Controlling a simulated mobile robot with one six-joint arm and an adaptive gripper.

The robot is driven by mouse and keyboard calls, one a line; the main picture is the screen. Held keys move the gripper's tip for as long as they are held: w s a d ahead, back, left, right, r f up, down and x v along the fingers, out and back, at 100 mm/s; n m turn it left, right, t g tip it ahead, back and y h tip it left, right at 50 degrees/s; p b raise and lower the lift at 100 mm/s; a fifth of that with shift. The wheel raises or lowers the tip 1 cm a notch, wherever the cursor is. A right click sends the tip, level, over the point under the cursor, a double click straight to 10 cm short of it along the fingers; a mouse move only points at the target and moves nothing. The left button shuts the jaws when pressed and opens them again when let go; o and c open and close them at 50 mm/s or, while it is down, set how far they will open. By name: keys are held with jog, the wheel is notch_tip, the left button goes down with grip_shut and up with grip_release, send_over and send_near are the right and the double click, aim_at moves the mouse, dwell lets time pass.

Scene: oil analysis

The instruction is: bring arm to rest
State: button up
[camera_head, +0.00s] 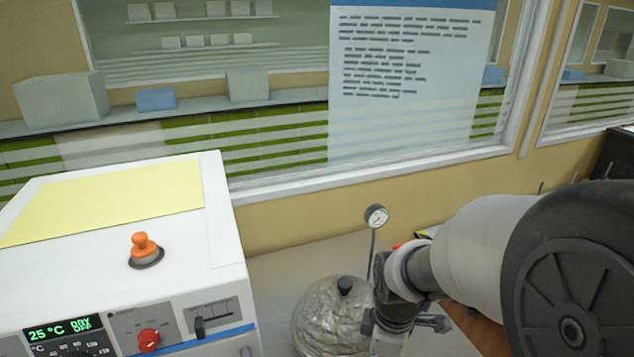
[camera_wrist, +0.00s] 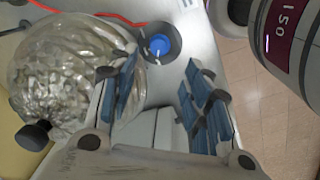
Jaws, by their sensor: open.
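My gripper (camera_wrist: 160,85) shows in the wrist view with its two blue-padded fingers spread apart. Nothing is held between the fingers. Beyond the gap is a dark round fitting with a blue centre (camera_wrist: 158,45), apart from the pads as far as I can tell. In the head view, my arm comes in from the right and bends down at the wrist beside the silvery domed vessel (camera_head: 325,325). The gripper's end there is partly hidden by the arm and the lower picture edge. The same vessel lies left of the fingers in the wrist view (camera_wrist: 62,70).
A white oven-like instrument (camera_head: 225,235) with an orange knob (camera_head: 145,248) on top stands at left. A pressure gauge (camera_head: 376,216) rises behind the vessel. A window wall closes off the back. A red-orange cable (camera_wrist: 105,17) runs near the vessel. Tiled floor (camera_wrist: 255,95) lies at right.

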jog(key=s+r+m+t+b, duration=0.1)
jog(key=s+r+m+t, duration=0.2)
jog(key=s+r+m, duration=1)
jog(key=shift+s+r+m+t, duration=0.25)
jog(key=shift+s+m+t, duration=0.15)
jog(key=shift+s, duration=0.15)
